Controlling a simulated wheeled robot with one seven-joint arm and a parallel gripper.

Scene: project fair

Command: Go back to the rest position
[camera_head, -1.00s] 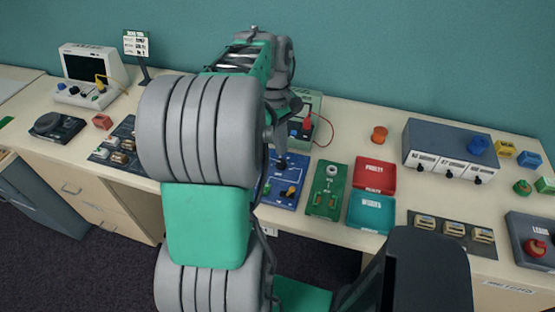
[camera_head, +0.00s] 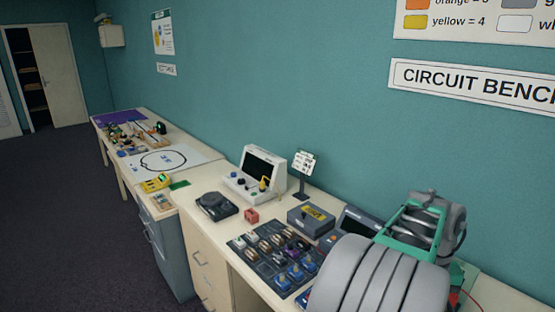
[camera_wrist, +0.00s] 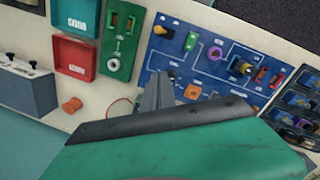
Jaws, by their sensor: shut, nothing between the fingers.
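My gripper (camera_wrist: 158,92) shows in the wrist view, shut and empty, its grey fingers over the near edge of a blue circuit board (camera_wrist: 225,50). I cannot tell its exact height above the board. In the head view my grey and green arm fills the lower right corner, and the gripper itself is hidden. No marker of a rest position shows.
In the wrist view a green board (camera_wrist: 122,40), a red tray (camera_wrist: 72,57), an orange knob (camera_wrist: 72,105) and a grey box (camera_wrist: 22,90) lie nearby. The head view shows a monitor unit (camera_head: 254,175), a black dial unit (camera_head: 216,206) and a component tray (camera_head: 272,262). Floor at left (camera_head: 60,220) is clear.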

